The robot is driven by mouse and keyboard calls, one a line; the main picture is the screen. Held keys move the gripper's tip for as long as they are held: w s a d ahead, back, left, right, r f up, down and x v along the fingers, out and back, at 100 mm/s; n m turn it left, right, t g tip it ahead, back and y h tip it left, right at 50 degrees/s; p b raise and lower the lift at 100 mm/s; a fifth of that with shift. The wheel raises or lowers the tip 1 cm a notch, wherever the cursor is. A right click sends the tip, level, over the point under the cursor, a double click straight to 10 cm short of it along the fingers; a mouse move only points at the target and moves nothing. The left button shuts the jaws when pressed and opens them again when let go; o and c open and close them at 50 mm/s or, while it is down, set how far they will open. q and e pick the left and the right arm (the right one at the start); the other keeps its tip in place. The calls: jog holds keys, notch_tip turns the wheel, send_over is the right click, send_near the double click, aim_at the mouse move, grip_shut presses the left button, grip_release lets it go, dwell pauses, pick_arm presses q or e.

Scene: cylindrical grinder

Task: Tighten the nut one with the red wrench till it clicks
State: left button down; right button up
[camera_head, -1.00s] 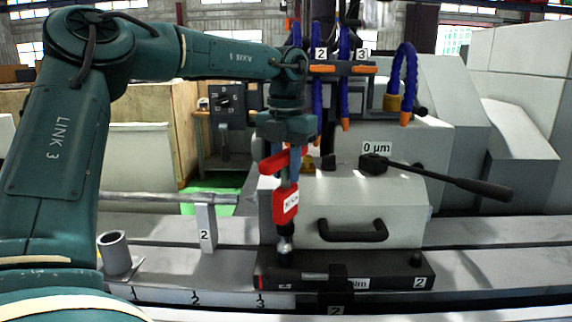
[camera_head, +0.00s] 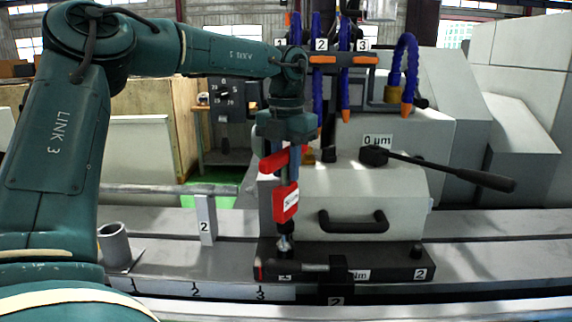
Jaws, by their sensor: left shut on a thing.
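My left gripper (camera_head: 286,150) comes down from the arm at the left and is shut on the red wrench (camera_head: 285,202). The wrench hangs upright, with its silver socket end (camera_head: 284,243) at the left end of the black base plate (camera_head: 385,272). The nut there is hidden under the socket, and I cannot tell whether the socket is seated on it. The label at that spot is partly covered; a second nut (camera_head: 417,250) stands at the right end by the label 2. My right gripper is not in view.
A grey housing with a black handle (camera_head: 353,226) stands right behind the plate. A black lever (camera_head: 440,172) sticks out to the right above it. Blue hoses (camera_head: 404,60) hang behind. A grey cup holder (camera_head: 114,243) and a post labelled 2 (camera_head: 205,218) stand to the left.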

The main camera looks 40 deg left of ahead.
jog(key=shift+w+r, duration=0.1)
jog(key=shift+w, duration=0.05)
pick_arm(q)
jog(key=shift+f, duration=0.1)
dwell(0.6)
jog(key=shift+m+p, duration=0.35)
jog(key=shift+m, duration=0.25)
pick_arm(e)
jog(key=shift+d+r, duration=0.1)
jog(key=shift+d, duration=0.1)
